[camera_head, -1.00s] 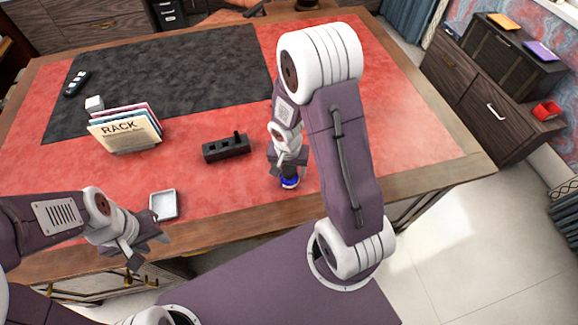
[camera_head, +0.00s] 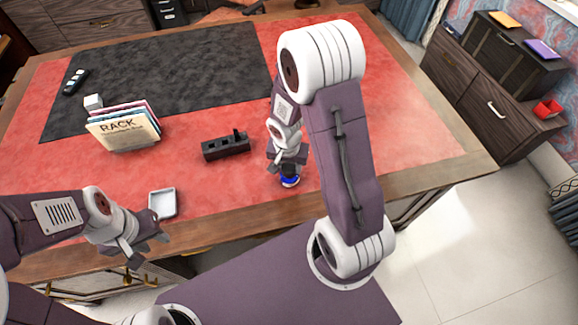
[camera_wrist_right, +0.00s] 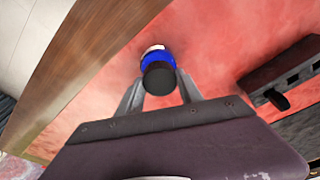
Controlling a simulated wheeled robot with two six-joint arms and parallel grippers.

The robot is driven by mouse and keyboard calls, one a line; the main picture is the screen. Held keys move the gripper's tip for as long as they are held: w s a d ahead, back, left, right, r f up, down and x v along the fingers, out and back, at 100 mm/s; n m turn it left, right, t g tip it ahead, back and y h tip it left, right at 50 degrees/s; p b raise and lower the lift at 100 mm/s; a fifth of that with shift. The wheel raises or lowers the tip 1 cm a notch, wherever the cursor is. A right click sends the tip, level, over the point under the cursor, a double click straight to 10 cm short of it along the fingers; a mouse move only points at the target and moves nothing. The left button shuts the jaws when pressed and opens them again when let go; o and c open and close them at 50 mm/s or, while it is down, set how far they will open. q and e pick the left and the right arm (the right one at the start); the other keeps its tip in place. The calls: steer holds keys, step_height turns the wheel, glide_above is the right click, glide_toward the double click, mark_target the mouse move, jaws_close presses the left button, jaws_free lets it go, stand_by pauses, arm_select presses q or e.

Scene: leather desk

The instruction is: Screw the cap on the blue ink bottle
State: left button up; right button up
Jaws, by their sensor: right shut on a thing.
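The blue ink bottle (camera_head: 290,181) stands on the red desk top near its front edge. It also shows in the right wrist view (camera_wrist_right: 154,57), partly hidden behind the black cap (camera_wrist_right: 159,77). My right gripper (camera_head: 287,168) points down over the bottle. In the right wrist view its fingers (camera_wrist_right: 160,92) are closed on the black cap, which lines up over the bottle. I cannot tell whether the cap's thread is engaged. My left gripper (camera_head: 149,250) hangs by the front edge of the desk, empty, its fingers apart.
A dark block with holes (camera_head: 226,147) lies left of the bottle; it also shows in the right wrist view (camera_wrist_right: 285,72). A small white tray (camera_head: 162,203) lies near my left gripper. A book rack (camera_head: 125,130) stands further back. The red desk right of my right arm is clear.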

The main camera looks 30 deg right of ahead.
steer(key=shift+f+m+b, duration=0.2)
steer(key=shift+m+b, duration=1.05)
steer(key=shift+m, duration=0.05)
steer(key=shift+r+m, duration=0.15)
steer(key=shift+m, duration=0.25)
steer(key=shift+w+m+g+b, duration=0.1)
steer(key=shift+m+g+b, duration=0.2)
steer(key=shift+m+b, duration=0.45)
steer(key=shift+m+h+b, duration=0.3)
steer(key=shift+m+b, duration=0.4)
steer(key=shift+m, duration=0.55)
